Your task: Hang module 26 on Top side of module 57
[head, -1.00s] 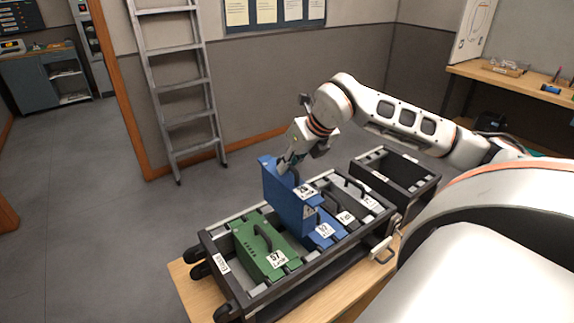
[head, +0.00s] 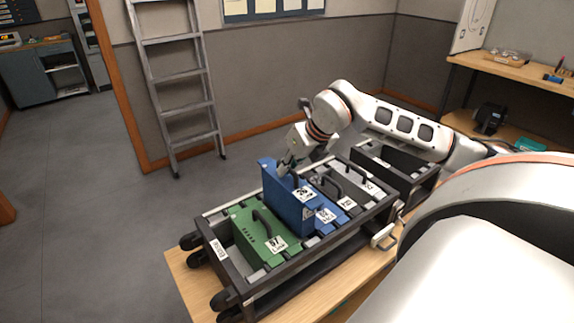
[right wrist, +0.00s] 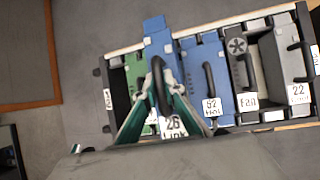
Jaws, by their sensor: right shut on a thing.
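Module 26 (head: 283,200) is a blue block with a black handle and a white label. My right gripper (head: 290,168) is shut on its handle. The right wrist view shows the green-tipped fingers (right wrist: 159,85) on either side of that handle, with module 26 (right wrist: 157,42) below them. Module 57 (head: 252,236) is a green block with a black handle, seated in the dark rack (head: 222,270). Module 26 stands higher than module 57, directly beside it on the right. Its lower part is hidden, so I cannot tell if it touches the rack rails. My left gripper is not in view.
Blue module 52 (head: 322,213) sits right of module 26, then grey modules (head: 338,192) farther right. A second dark rack (head: 425,185) stands behind at the right. The racks rest on a wooden table (head: 190,288). A ladder (head: 172,75) leans on the wall.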

